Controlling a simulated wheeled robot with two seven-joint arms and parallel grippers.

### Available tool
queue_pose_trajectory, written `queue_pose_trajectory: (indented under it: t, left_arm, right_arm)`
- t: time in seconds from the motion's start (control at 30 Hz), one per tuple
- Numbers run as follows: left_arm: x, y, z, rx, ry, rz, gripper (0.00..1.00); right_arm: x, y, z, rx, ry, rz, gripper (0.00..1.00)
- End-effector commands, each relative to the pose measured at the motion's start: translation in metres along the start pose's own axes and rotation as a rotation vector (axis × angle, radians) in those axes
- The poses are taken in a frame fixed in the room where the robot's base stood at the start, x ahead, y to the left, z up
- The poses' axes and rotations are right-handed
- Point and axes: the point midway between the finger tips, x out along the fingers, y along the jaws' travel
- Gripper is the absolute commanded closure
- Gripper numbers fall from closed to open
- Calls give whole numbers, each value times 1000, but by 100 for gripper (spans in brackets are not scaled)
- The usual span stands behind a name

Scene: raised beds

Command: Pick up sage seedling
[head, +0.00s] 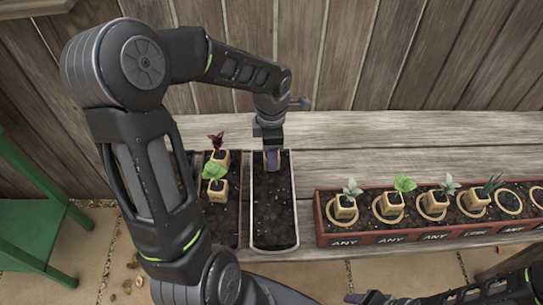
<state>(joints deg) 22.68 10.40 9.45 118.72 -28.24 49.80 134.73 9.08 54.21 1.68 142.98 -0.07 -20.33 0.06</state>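Two seedlings with pale grey-green leaves, which look like sage, stand in beige pots in the red planter: one at the left end (345,203), one third along (447,198). My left gripper (271,158) points down at the back end of the narrow pale-rimmed planter (297,212).
The red planter (360,239) also holds a bright-green seedling (396,194), a dark spiky one (482,190) and empty rings (507,202) at right. The dark left planter holds a red-leaved seedling (217,150) and a green one (215,178). A green stool (35,225) stands left.

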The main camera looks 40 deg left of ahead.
Motion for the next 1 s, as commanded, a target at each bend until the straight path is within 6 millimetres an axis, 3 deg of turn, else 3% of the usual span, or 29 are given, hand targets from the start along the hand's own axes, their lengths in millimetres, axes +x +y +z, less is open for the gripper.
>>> queue_pose_trajectory:
  t: [0.13, 0.7, 1.0]
  left_arm:
    - [12, 0, 0, -1, 0, -1, 51]
    - [13, 0, 0, 0, -1, 1, 51]
    - [13, 0, 0, 0, -1, 1, 74]
  right_arm:
    - [-2, -1, 0, 0, 0, 0, 41]
    - [-1, 0, 0, 0, 0, 0, 41]
    - [-1, 0, 0, 0, 0, 0, 41]
